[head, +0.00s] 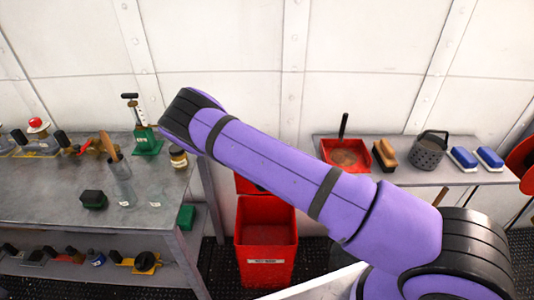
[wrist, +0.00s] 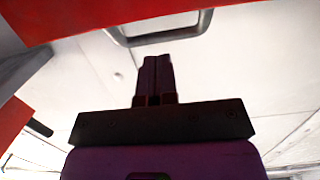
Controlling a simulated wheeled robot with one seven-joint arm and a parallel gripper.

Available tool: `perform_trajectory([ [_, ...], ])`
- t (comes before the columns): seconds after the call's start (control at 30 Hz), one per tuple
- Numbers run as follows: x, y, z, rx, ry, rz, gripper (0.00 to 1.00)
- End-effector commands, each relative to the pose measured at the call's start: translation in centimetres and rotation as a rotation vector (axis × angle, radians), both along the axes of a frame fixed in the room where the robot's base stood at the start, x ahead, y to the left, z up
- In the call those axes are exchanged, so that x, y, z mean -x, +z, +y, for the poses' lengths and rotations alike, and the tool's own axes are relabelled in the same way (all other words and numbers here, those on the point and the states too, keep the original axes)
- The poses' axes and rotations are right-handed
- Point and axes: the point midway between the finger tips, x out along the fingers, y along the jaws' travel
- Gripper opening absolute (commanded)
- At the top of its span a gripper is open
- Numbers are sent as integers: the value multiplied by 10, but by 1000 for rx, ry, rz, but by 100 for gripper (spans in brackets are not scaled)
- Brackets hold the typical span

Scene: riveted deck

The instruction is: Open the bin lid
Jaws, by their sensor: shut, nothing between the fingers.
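The red bin (head: 266,262) stands on the floor between two benches in the head view, with a pale label on its front. Its inside shows from above. A red panel (head: 247,186) rises behind its top, partly hidden by my arm; it looks like the raised lid. My gripper (wrist: 155,62) is shut and empty in the wrist view; the head view does not show it. A red surface (wrist: 90,15) crosses the top of the wrist view, and a grey loop (wrist: 160,32) lies just beyond the fingertips. I cannot tell whether they touch it.
The left bench (head: 55,190) holds a green-based tool, a jar and other items. The right shelf (head: 400,172) holds a red dustpan (head: 345,155), brushes and a grey basket (head: 428,152). The riveted wall is close behind the bin.

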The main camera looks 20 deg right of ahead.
Motion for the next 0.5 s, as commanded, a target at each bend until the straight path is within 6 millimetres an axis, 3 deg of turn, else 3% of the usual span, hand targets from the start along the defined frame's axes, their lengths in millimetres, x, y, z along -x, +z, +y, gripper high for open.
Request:
perform_trajectory([
  [0.5,66,9,22,0,0,3,0],
])
